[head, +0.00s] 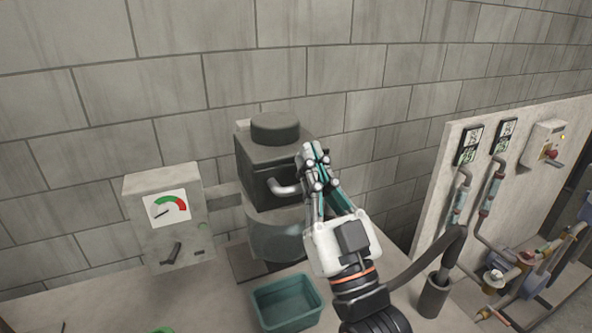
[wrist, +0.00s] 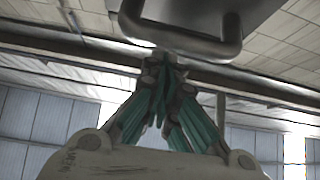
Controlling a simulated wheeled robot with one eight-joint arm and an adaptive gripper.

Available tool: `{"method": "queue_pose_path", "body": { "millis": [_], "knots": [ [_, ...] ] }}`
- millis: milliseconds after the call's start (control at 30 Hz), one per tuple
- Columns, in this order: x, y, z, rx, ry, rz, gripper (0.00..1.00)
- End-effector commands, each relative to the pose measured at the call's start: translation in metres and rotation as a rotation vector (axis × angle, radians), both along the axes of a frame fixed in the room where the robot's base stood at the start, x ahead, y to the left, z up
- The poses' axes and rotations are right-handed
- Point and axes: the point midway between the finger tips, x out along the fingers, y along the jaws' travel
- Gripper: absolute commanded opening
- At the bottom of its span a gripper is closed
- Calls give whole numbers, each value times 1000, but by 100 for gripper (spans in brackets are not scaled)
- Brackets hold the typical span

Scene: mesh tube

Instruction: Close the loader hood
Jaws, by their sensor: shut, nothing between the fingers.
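The loader hood (head: 258,163) is a dark grey box with a round cap on top. It is above a clear cylindrical body (head: 280,238) in the head view; I cannot tell whether it is fully seated. Its bent bar handle (head: 285,188) sticks out at the front and also crosses the top of the wrist view (wrist: 190,43). My gripper (head: 313,150) points up in front of the hood's right side, right of the handle. In the wrist view its teal fingers (wrist: 165,65) are together and empty, their tips close to the handle bar; contact is unclear.
A gauge box (head: 168,215) with a lever stands left of the loader. A teal bin (head: 288,303) sits on the bench in front. A grey hose (head: 440,255) rises from a dark cup on the right, near a pipe panel (head: 455,135). A block wall is behind.

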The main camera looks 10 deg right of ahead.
Motion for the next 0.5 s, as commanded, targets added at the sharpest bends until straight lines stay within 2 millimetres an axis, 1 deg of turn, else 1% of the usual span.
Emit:
{"method": "queue_pose_path", "body": {
  "millis": [33, 100, 500],
  "knots": [
    [-2, 0, -13, 4, -22, 0, 0],
    [-5, -1, -18, 9, -45, 0, 0],
    [-15, -3, -38, 15, -72, 0, 0]
  ]
}}
